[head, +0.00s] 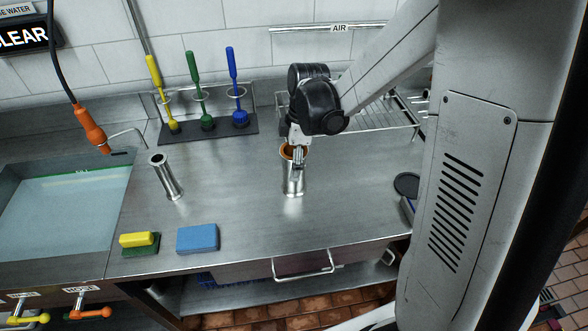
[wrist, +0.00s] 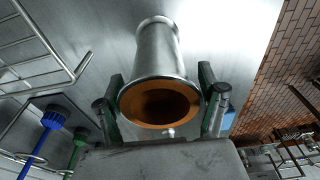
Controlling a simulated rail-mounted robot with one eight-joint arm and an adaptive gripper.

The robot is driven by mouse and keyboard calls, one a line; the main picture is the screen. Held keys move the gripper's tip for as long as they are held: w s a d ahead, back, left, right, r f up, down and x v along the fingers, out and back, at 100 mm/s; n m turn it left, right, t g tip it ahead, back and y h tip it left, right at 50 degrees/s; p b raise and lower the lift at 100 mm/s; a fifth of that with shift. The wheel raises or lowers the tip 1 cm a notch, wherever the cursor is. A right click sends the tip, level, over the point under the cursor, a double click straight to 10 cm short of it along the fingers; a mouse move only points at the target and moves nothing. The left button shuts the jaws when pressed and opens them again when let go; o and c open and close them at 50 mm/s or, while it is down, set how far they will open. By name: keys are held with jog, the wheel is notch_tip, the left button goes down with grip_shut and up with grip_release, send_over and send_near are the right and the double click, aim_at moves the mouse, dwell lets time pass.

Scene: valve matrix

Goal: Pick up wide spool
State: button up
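The wide spool (head: 293,182) is a shiny metal tube with a flared rim and an orange inside. It stands upright on the steel counter (head: 230,205) in the head view. In the wrist view the spool (wrist: 158,55) points its open orange-lined end at the camera. My gripper (head: 297,158) is at the spool's top from above. In the wrist view my gripper (wrist: 163,100) has one finger on each side of the rim. The fingers look spread, with small gaps between the pads and the spool's body. A narrower metal spool (head: 166,178) stands to the left.
A water-filled sink (head: 65,215) is at the left. A yellow-green sponge (head: 138,243) and a blue sponge (head: 198,238) lie near the front edge. A rack of coloured brushes (head: 207,128) and a wire rack (head: 385,115) stand behind. The counter between the spools is clear.

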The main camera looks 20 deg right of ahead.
jog(key=c, duration=1.6)
jog(key=shift+r, duration=0.1)
